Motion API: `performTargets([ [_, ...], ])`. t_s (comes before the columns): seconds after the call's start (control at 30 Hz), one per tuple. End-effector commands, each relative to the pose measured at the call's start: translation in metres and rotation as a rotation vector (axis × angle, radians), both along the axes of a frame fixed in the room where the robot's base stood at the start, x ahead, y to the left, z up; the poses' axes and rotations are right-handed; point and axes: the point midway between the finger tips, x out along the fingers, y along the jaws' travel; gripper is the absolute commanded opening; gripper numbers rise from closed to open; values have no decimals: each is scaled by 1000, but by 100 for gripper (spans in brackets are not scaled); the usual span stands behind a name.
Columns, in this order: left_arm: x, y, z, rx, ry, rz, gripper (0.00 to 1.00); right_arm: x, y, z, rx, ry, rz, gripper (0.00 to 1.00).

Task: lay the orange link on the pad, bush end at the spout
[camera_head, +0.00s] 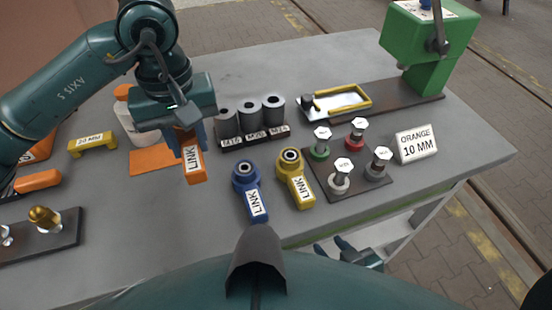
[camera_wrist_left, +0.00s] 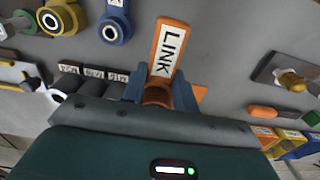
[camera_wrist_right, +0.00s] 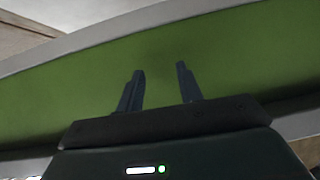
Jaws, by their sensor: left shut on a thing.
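The orange link (camera_head: 194,165), labelled LINK, is in my left gripper (camera_head: 184,140). The left wrist view shows the fingers (camera_wrist_left: 160,90) shut around its round end, with the labelled end (camera_wrist_left: 170,48) sticking out. In the head view that labelled end points down and toward the front. A flat orange pad (camera_head: 148,162) lies on the table just left of the link, partly hidden by the gripper. A white bottle (camera_head: 128,122) with an orange top stands behind the pad; I cannot make out its spout. My right gripper (camera_wrist_right: 160,88) is open and empty below the table's front edge.
A blue link (camera_head: 247,180) and a yellow link (camera_head: 294,175) lie right of the orange one. Behind them stand grey bushes (camera_head: 250,117) on a rack. Farther right are a bolt plate (camera_head: 338,187), an ORANGE 10 MM sign (camera_head: 416,144) and a green press (camera_head: 425,45).

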Motion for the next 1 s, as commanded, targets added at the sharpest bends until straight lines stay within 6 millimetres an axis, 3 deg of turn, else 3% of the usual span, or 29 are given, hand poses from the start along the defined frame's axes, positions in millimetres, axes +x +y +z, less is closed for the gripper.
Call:
performTargets([
  [0.23, 0, -1, -3, -1, 2, 6, 0, -1, 1, 0, -2, 2, 7, 36],
  [0.5, -1, -1, -47, -1, 3, 7, 0, -5, 0, 1, -5, 17, 4, 36],
  [1.0, 0, -1, -98, -2, -2, 6, 0, -5, -3, -1, -5, 35, -15, 36],
])
